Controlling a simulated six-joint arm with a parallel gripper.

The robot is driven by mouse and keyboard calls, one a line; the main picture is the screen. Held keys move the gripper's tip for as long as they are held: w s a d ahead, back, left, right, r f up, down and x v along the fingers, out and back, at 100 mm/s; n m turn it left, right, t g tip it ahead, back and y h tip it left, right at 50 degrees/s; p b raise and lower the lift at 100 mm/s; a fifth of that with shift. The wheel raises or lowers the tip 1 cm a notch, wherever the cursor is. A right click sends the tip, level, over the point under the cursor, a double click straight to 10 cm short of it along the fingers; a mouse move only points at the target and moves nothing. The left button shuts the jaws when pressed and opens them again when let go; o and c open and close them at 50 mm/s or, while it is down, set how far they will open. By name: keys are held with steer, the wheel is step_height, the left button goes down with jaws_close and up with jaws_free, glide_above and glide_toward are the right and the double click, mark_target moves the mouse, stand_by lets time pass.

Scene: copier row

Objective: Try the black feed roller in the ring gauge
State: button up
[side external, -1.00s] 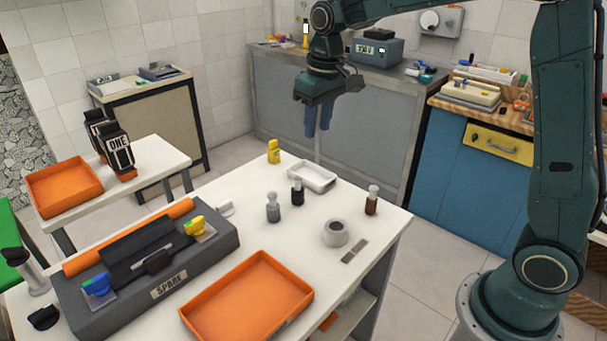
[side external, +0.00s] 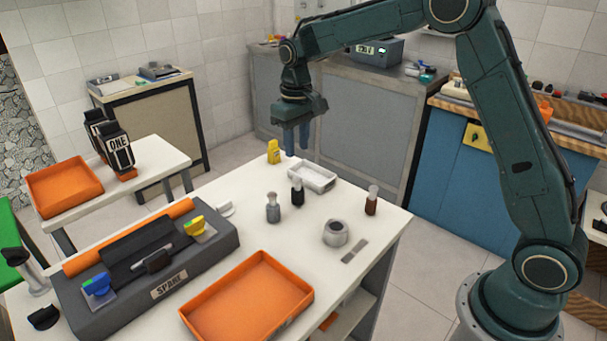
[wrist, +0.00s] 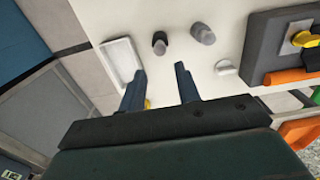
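The black feed roller (side external: 297,193) stands upright on the white table, with a pale top; in the wrist view its dark end (wrist: 159,46) shows ahead of the fingers. The ring gauge (side external: 336,232) is a grey ring with a round hole, lying on the table to the right and nearer the camera; it is not visible in the wrist view. My gripper (side external: 297,153) points down above the far part of the table, with its blue fingers apart. In the wrist view my gripper (wrist: 160,85) is empty, with a wide gap between the fingers.
A grey roller (side external: 273,208) and a brown roller (side external: 371,200) stand on either side of the black one. An orange tray (side external: 306,299) and the grey SPARE unit (side external: 215,257) occupy the front and left.

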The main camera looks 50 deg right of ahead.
mark_target(297, 178)
steer(key=shift+f, duration=4.7)
steer(key=c, duration=0.7)
steer(key=shift+r, duration=3.55)
